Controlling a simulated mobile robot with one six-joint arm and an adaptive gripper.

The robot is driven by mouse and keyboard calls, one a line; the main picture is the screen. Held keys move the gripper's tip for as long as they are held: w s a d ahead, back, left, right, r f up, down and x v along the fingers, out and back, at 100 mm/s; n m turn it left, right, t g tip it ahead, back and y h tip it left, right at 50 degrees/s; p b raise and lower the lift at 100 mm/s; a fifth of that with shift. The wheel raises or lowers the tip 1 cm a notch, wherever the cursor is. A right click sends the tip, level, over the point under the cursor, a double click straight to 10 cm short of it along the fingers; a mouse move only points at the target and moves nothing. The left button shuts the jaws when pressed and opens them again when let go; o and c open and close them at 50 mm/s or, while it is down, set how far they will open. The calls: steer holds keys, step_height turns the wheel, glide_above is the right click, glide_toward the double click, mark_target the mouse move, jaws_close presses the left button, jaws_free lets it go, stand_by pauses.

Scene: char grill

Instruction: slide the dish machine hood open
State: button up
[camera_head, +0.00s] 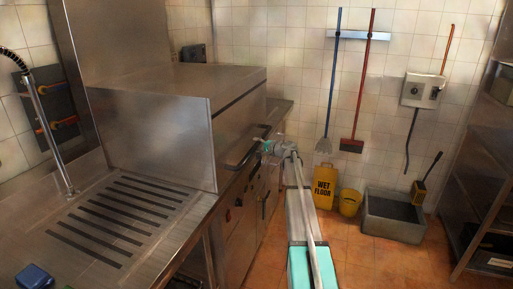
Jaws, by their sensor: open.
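The dish machine hood (150,120) is a large steel box on the left. It sits low, with its lower edge at the counter. Its dark bar handle (243,155) juts out at the front right side. My gripper (262,146) is small in the view, at the right end of the handle, with the arm reaching to it from the bottom. It is open. I cannot tell whether the fingers touch the handle or are around it.
A slotted steel drain counter (130,215) lies in front of the hood, with a blue item (34,276) at its near edge. A yellow wet floor sign (325,187), a yellow bucket (349,203) and a grey floor basin (393,232) stand beyond my arm. Steel shelving (490,165) is at right.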

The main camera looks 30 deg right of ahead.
steer(key=shift+w+a+f, duration=0.1)
steer(key=shift+w+a, duration=0.05)
steer(key=shift+w, duration=0.2)
jaws_close()
